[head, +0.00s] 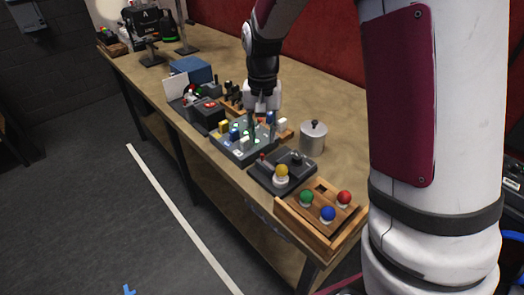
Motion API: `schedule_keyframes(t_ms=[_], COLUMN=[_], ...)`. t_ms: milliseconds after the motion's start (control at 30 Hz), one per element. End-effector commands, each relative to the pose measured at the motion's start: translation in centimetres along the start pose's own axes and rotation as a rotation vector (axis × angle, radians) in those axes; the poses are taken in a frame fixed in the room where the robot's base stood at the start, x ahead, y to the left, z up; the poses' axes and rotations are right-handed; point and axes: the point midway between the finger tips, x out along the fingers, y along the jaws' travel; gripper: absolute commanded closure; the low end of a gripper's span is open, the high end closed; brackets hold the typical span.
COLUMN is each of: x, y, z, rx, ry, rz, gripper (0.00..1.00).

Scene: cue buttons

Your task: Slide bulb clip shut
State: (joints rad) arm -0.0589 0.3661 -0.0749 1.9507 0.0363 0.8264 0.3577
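A dark base plate (262,176) lies on the workbench in the head view, between a board of coloured blocks and a wooden tray. A yellow bulb (281,171) in a white socket stands upright at its front edge. Small dark and metal parts sit behind and beside the bulb; I cannot tell which is the clip or how it stands. My gripper (257,130) points down over the board with coloured blocks (235,150), behind and left of the yellow bulb. Its fingers are dark and small, so I cannot tell whether they are open or touch anything.
A wooden tray (311,238) with green, blue and red bulbs stands at the near end of the workbench (345,130). Dark boxes and a blue box (191,70) stand farther back. Bare bench lies right of the pot.

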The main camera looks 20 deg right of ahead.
Motion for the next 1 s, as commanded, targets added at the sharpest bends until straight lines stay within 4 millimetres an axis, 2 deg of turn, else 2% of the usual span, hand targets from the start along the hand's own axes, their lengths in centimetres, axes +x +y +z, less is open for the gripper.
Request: schedule_keyframes(t_ms=[33, 200, 400, 800, 867, 933, 1000], x=[1.1, 4.1, 6.4, 7.0, 7.0, 7.0, 7.0], y=[0.0, 0.0, 0.0, 0.0, 0.0, 0.0, 0.0], z=[0.1, 0.1, 0.1, 0.0, 0.0, 0.0, 0.0], rx=[0.000, 0.000, 0.000, -0.001, -0.001, -0.001, -0.001], ry=[-0.004, -0.004, -0.002, 0.000, 0.000, 0.000, 0.000], rz=[0.002, 0.001, 0.001, 0.000, 0.000, 0.000, 0.000], gripper=[0.69, 0.69, 0.69, 0.69, 0.81, 0.97, 1.00])
